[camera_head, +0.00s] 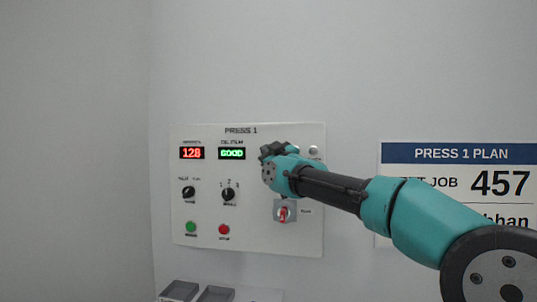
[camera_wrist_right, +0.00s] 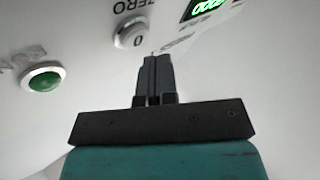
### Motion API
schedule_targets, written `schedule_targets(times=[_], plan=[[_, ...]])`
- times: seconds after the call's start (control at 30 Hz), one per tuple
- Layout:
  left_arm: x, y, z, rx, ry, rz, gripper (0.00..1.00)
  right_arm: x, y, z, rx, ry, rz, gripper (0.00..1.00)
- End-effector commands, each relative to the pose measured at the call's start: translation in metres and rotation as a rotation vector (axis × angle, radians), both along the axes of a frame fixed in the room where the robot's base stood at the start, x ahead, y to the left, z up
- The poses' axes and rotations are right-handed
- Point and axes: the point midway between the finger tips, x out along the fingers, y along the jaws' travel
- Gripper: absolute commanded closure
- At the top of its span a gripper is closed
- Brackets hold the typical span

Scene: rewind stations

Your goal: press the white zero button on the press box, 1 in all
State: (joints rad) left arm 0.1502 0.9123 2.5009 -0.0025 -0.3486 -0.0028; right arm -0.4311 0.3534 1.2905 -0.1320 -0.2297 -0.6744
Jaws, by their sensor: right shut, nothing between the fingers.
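The press box is a white panel (camera_head: 255,240) headed PRESS 1 on the wall in the head view. My right gripper (camera_wrist_right: 151,58) is shut and empty. Its fingertips appear just below and right of the button in that view; I cannot tell if they touch it. In the head view the right gripper (camera_head: 266,151) is in front of the panel's upper part and hides some of it. My left gripper is not in view.
A PRESS 1 PLAN sign (camera_head: 461,153) is right. Grey trays (camera_head: 215,293) are below.

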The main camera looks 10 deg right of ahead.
Motion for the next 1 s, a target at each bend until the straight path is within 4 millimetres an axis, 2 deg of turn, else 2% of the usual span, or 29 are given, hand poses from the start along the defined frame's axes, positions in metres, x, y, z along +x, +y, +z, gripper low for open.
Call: schedule_targets(times=[1.0], plan=[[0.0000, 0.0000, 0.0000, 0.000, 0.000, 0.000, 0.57, 0.0081, -0.0029, -0.0001, 0.000, 0.000, 0.000, 1.00]])
